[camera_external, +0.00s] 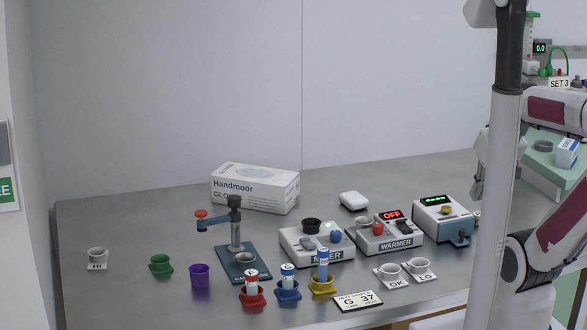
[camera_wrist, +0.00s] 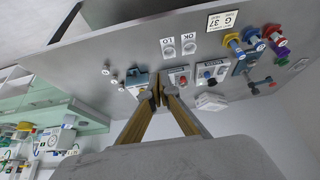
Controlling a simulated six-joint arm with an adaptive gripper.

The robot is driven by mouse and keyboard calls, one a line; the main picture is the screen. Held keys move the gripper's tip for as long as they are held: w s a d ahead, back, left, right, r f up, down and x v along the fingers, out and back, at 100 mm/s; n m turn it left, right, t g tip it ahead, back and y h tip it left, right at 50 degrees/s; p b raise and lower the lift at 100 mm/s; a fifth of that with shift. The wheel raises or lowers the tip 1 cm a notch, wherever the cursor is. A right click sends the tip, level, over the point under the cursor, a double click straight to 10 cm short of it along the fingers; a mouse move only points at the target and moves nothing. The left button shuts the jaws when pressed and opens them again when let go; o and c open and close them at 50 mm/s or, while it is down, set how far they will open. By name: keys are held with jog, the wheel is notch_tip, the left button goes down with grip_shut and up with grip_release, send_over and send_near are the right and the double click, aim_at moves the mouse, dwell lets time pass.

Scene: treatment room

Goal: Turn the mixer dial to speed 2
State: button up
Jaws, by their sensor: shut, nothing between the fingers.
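The mixer (camera_external: 300,248) is a white box with a partly covered blue front label. A black cup (camera_external: 312,226) and a blue knob (camera_external: 336,236) are on its top, with a small green light beside them. The knob's pointer and speed marks are too small to read. The blue knob also shows in the wrist view (camera_wrist: 207,74). My gripper (camera_wrist: 160,93) is shut and empty in the wrist view, its fingertips together, left of the mixer in that picture and apart from it. In the external view my arm hides most of the gripper at the right.
Right of the mixer stands the warmer (camera_external: 398,243), with a red knob and an "OFF" display. A blue-fronted device (camera_external: 445,218) stands beyond it. Colored cups with tubes, including a yellow one (camera_external: 322,286), stand close before the mixer. A dispenser stand (camera_external: 240,262) is left; a glove box (camera_external: 255,190) is behind.

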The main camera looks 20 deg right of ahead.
jog(key=o, duration=0.9)
jog(key=n+g+y, duration=0.2)
jog(key=n+y, duration=0.1)
jog(key=n, duration=0.6)
send_near(336, 232)
jog(key=shift+w+f, duration=0.3)
jog(key=shift+x, duration=3.95)
jog(key=shift+s+a, duration=0.1)
jog(key=shift+s, duration=0.1)
